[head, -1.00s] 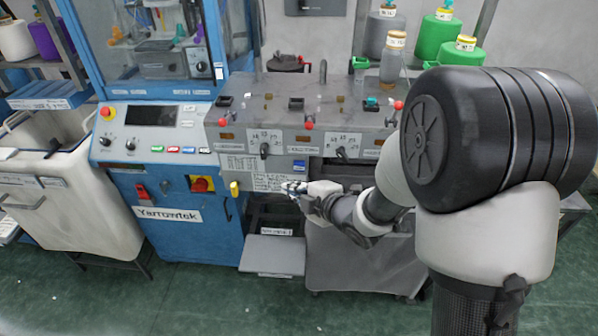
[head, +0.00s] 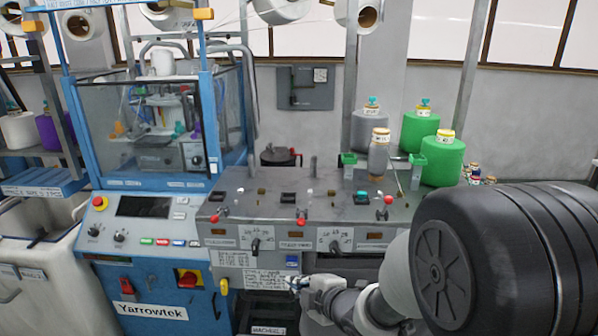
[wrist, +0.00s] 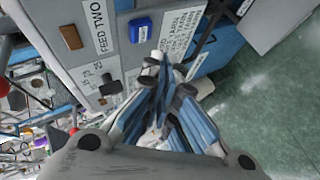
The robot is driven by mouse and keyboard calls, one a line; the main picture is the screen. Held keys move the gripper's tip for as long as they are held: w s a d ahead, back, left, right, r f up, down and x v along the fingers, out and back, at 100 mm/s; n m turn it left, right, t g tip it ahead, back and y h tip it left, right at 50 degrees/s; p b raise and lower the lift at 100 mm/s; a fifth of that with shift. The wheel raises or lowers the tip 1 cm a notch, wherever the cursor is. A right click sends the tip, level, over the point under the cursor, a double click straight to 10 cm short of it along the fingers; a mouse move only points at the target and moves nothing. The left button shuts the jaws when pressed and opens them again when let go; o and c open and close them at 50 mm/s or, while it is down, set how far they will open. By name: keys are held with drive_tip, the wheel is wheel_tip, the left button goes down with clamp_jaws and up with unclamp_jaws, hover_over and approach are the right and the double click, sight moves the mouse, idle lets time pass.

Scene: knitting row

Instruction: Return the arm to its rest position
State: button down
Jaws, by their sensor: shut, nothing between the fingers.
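My gripper (head: 297,283) is low in front of the grey machine panel (head: 226,257) in the head view, beside a white handwritten notice (head: 264,279). In the wrist view my gripper (wrist: 168,68) has its blue-grey fingers drawn together, with nothing seen between them. The notice (wrist: 180,30) and a blue button block (wrist: 140,30) lie just beyond the fingertips. I cannot tell whether the fingertips touch the panel. My arm reaches in from the right of the head view, and its large black joint hides part of the bench there.
A blue Yarrowtek machine (head: 150,280) with a red emergency stop (head: 99,202) stands left. Red-knobbed levers (head: 301,221) stick out along the bench front. Yarn cones, including a green one (head: 442,160), stand at the back right. Green floor (wrist: 270,90) is clear.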

drive_tip(key=s+d+r+m+g+h, duration=0.1)
drive_tip(key=s+d+r+m+h, duration=0.35)
drive_tip(key=s+d+m, duration=0.2)
drive_tip(key=s+d+r+m+g+h, duration=0.1)
drive_tip(key=s+d+r+m+h, duration=0.2)
drive_tip(key=s+d+r+m, duration=0.4)
drive_tip(key=s+d+f+m+g, duration=0.1)
drive_tip(key=s+m+g, duration=0.3)
drive_tip(key=s, duration=1.3)
drive_tip(key=m+y, duration=0.1)
drive_tip(key=m, duration=0.1)
drive_tip(key=shift+s+f+m, duration=0.2)
drive_tip(key=shift+s+m, duration=0.15)
drive_tip(key=shift+s, duration=0.05)
